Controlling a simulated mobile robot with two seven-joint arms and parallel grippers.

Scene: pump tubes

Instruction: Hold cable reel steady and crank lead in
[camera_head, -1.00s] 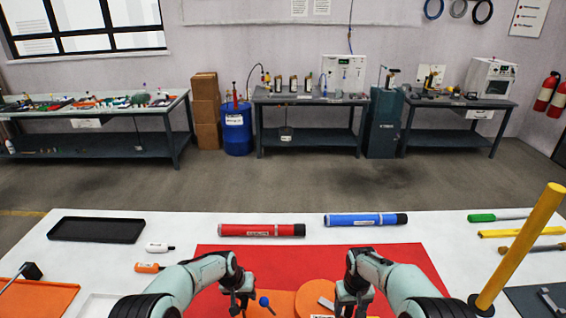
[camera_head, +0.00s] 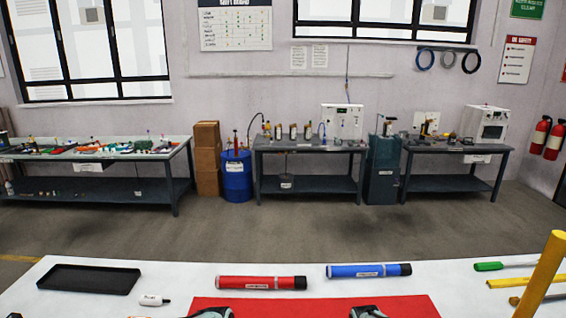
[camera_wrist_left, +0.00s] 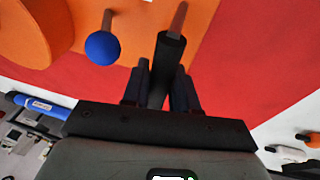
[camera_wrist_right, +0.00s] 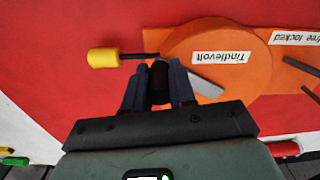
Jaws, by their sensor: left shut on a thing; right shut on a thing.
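The cable reel's orange round drum (camera_wrist_right: 220,55), labelled "Tindlevolt", lies on an orange base (camera_wrist_left: 125,20) over a red mat (camera_head: 315,307). In the left wrist view my left gripper (camera_wrist_left: 161,75) is shut on a black handle (camera_wrist_left: 169,48) on a brown rod, beside a blue ball knob (camera_wrist_left: 102,48). In the right wrist view my right gripper (camera_wrist_right: 159,72) is shut on a black grip (camera_wrist_right: 160,88) at the drum's edge, between a yellow knob (camera_wrist_right: 104,58) and a pale grey lever (camera_wrist_right: 205,86). The reel is out of the head view; only my arm tops show there.
A red tube (camera_head: 255,283) and a blue tube (camera_head: 365,270) lie behind the mat. A black tray (camera_head: 88,279) and a white bottle (camera_head: 153,300) are at left. A yellow post (camera_head: 540,275) stands at right, near several tools.

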